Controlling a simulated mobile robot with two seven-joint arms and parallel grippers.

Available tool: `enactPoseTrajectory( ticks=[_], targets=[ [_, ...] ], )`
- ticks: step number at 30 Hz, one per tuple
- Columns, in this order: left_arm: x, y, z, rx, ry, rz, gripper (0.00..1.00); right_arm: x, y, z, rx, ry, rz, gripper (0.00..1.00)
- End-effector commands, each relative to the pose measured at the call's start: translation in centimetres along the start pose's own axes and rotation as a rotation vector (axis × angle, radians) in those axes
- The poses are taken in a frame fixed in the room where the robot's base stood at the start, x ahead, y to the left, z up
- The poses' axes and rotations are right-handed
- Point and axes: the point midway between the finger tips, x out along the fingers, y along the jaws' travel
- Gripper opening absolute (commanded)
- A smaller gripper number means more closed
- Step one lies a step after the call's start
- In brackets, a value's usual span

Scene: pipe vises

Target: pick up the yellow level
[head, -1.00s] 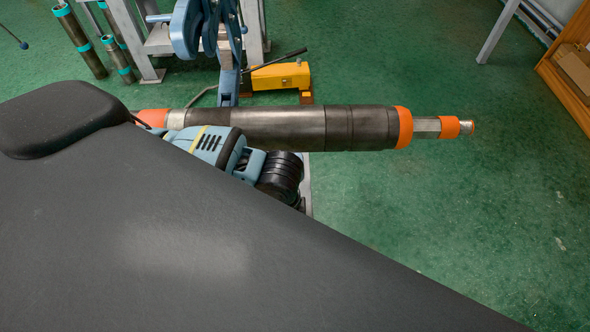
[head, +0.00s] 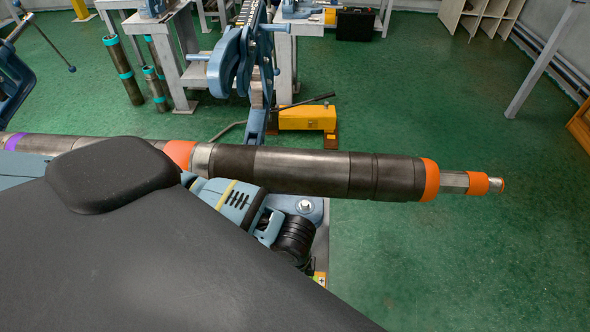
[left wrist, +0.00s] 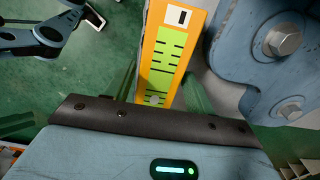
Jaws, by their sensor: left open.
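The yellow level (left wrist: 165,55) shows in the left wrist view as an orange-yellow strip with a lime-green marked face. It lies just beyond my left gripper (left wrist: 162,92), pointing away from it. The gripper's fingers are apart, dark and hard to make out, one to each side of the level's near end. The near end is hidden by the dark bar of the gripper. In the head view only a small yellow-green patch (head: 319,279) shows below the pipe, and I cannot tell if it is the level. My right gripper is not in view.
A blue bolted metal part (left wrist: 285,45) stands close to the level's right in the left wrist view. In the head view a long dark pipe with orange bands (head: 310,170) crosses the middle. A yellow pump (head: 307,117) sits behind it. Green floor is clear at right.

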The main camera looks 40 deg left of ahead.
Motion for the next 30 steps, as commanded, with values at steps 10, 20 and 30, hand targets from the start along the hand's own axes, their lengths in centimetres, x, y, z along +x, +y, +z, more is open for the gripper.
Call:
enactPoseTrajectory(
  ticks=[10, 20, 30],
  targets=[
    [1.07, -0.01, -0.06, 0.001, 0.002, -0.002, 0.55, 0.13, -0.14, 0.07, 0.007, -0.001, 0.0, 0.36],
    [1.06, 0.0, -0.04, 0.001, 0.001, -0.001, 0.15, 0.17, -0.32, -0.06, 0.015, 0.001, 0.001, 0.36],
    [0.78, -0.04, -0.08, 0.0, 0.002, -0.002, 0.03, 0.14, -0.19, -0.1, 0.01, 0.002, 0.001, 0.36]
  ],
)
